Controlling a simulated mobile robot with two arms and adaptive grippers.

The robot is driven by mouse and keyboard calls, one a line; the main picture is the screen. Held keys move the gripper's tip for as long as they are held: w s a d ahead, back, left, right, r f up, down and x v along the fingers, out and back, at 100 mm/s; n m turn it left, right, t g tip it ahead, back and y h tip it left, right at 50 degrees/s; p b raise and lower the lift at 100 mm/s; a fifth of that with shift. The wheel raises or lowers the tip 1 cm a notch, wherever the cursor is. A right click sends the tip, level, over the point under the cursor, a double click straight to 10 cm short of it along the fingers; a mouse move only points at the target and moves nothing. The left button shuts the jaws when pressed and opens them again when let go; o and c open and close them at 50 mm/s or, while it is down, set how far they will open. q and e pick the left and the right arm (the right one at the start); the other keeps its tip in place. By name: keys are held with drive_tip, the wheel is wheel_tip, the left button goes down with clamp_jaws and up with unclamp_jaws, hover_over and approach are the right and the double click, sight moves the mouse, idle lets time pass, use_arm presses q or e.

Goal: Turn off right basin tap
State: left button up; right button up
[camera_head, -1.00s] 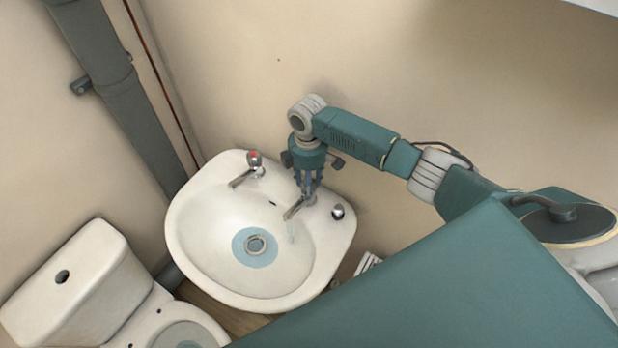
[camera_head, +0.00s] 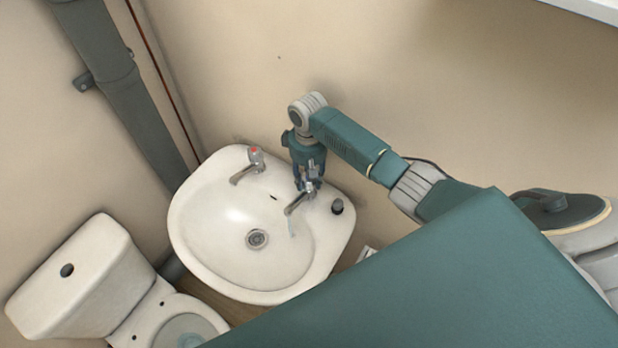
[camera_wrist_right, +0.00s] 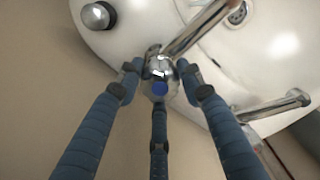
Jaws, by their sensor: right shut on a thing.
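The right basin tap (camera_head: 297,205) is chrome, on the right of the white basin (camera_head: 205,215). In the right wrist view its spout (camera_wrist_right: 197,30) points up and right, and its round handle has a blue dot (camera_wrist_right: 160,88). My right gripper (camera_head: 309,184) comes down over the tap from behind. In the wrist view its three blue fingers (camera_wrist_right: 158,85) are shut around the handle. A faint bluish streak (camera_head: 291,228) shows below the spout. The drain (camera_head: 257,239) shows no blue patch around it. My left gripper is not in view.
The left tap (camera_head: 248,169), with a red mark, stands on the basin's left. A toilet (camera_head: 90,285) is at lower left and a grey pipe (camera_head: 115,85) at upper left. The wall behind is bare.

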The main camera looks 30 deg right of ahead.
drive_tip(key=m, duration=0.5)
drive_tip(key=shift+w+a+r+m, duration=0.1)
drive_tip(key=shift+w+r+m, duration=0.1)
drive_tip(key=shift+w+m, duration=0.1)
drive_tip(key=shift+m, duration=0.6)
drive_tip(key=shift+w+d+r, duration=0.1)
drive_tip(key=shift+d, duration=0.1)
drive_tip(key=o, duration=1.1)
drive_tip(key=shift+o, duration=0.3)
drive_tip(key=shift+f, duration=0.2)
wheel_tip(320, 180, up, 12)
